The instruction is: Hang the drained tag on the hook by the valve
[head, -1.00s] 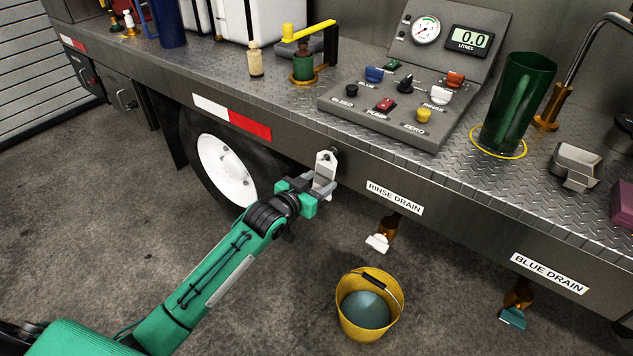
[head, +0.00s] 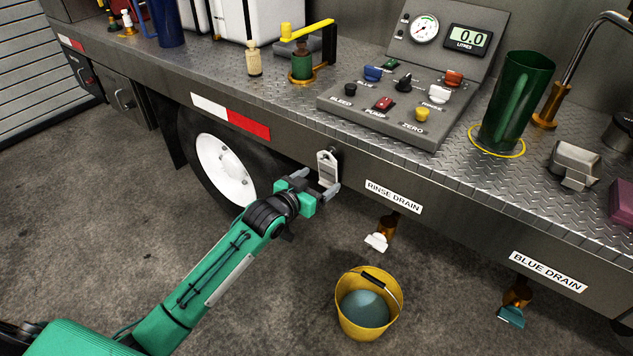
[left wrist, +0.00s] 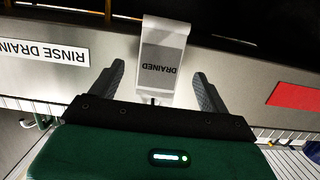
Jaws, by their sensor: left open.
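The white drained tag (head: 327,170) hangs upright against the truck's side edge, at a small dark hook (head: 334,151) left of the RINSE DRAIN label. In the left wrist view the tag (left wrist: 164,65) shows upside down, its word DRAINED readable. My left gripper (head: 317,184) is open, its fingers apart on either side of the tag; the left wrist view shows gaps between tag and fingers (left wrist: 158,88). How the tag's hole sits on the hook is too small to tell. The rinse drain valve (head: 386,228), with a white handle, is below right. My right gripper is out of view.
A yellow bucket (head: 340,312) of bluish liquid stands on the floor below the valve. The blue drain valve (head: 516,299) is farther right. The deck above holds a control panel (head: 345,110) and a green jug (head: 514,105). A wheel (head: 225,168) is behind my arm.

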